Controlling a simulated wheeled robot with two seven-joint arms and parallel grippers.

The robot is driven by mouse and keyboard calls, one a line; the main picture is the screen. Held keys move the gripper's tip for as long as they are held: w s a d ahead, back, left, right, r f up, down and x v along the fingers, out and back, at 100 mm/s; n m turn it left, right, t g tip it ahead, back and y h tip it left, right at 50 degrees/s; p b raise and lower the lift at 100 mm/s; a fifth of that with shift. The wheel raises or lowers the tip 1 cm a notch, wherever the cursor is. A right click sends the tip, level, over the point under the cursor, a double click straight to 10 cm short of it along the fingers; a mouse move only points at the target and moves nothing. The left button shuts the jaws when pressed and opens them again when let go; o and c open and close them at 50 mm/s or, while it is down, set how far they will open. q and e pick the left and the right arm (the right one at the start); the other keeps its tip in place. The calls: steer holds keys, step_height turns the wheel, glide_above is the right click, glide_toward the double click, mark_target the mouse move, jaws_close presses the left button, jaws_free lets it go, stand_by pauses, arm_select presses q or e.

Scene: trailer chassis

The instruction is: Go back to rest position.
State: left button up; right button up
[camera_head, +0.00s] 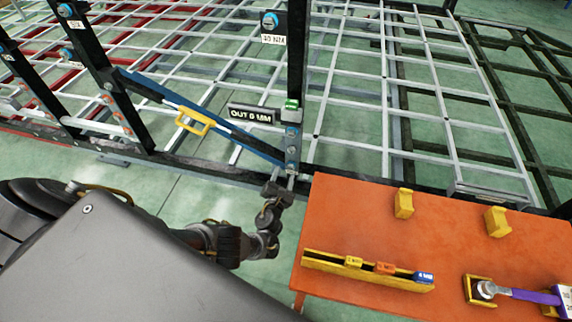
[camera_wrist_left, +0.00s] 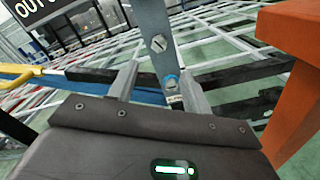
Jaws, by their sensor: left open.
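My left gripper (camera_head: 283,180) is open at the foot of the dark upright post, near the left edge of the orange table. In the left wrist view, its two fingers (camera_wrist_left: 157,78) stand apart with nothing between them that they grip. A grey bolted plate (camera_wrist_left: 158,40) of the chassis shows beyond and between the fingertips. I cannot tell whether the fingers touch it. My right gripper is in neither view.
The orange table (camera_head: 345,215) stands right of my left arm, bearing a yellow rack (camera_head: 330,267), yellow blocks and a purple-handled tool (camera_head: 530,295). A blue diagonal brace (camera_head: 235,130) with a yellow handle (camera_head: 194,122) and an "OUT 5 MM" sign (camera_head: 251,115) lie ahead. Green floor is open left.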

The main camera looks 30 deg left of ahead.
arm_select(q)
steer(key=shift+s+d, duration=0.1)
steer(key=shift+s, duration=0.3)
stand_by(0.3)
